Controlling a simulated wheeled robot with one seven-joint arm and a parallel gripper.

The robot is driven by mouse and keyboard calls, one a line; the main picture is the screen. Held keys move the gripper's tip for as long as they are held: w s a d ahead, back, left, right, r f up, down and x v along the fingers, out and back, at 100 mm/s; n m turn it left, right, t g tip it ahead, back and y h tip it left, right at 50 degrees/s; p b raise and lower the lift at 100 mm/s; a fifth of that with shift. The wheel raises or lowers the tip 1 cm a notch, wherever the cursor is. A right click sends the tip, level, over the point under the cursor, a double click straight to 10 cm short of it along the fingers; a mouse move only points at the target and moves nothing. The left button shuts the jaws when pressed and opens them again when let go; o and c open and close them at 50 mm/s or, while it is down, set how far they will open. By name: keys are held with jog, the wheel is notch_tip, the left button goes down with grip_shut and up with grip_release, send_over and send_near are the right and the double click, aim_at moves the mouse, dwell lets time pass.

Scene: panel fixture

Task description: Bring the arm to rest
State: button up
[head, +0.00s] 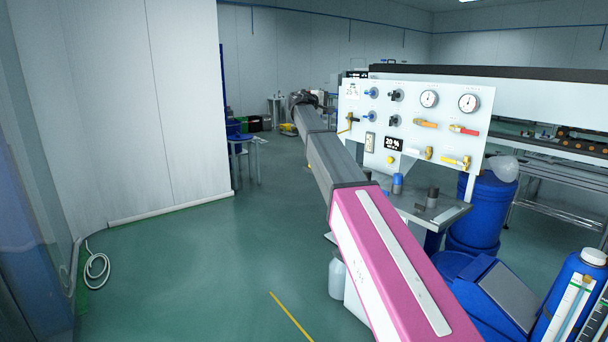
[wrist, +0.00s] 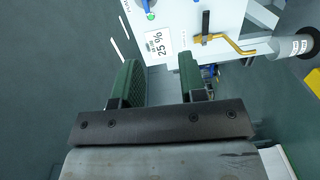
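My arm (head: 345,175) reaches forward from the lower right of the head view, its far end beside the left edge of the white panel (head: 460,100). My gripper (wrist: 157,75) shows two green fingers held apart in the wrist view, with nothing between them. In the head view the gripper end is small and its fingers cannot be made out. In the wrist view, a "25 %" label (wrist: 158,43) and a brass lever (wrist: 233,45) on the panel lie just beyond the fingers; the lever is right of them and appears apart.
Blue drums (head: 480,210) stand at right. A white wall (head: 130,100) is at left; green floor (head: 220,270) is open between.

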jog(key=s+d+f+m+g+y, duration=0.1)
jog(key=s+d+f+g+y, duration=0.15)
jog(key=s+f, duration=0.65)
jog(key=s+d+f+g+y, duration=0.1)
jog(key=s+d+f+y, duration=0.15)
jog(key=f, duration=1.25)
jog(key=s+d+f+m+g+y, duration=0.1)
jog(key=s+d+f+g, duration=0.15)
jog(key=s+f, duration=0.65)
jog(key=s+f+m+g+y, duration=0.4)
jog(key=s+f+y, duration=0.4)
jog(key=s+f, duration=1.8)
jog(key=s+m, duration=0.1)
jog(key=s, duration=0.2)
jog(key=shift+s, duration=0.25)
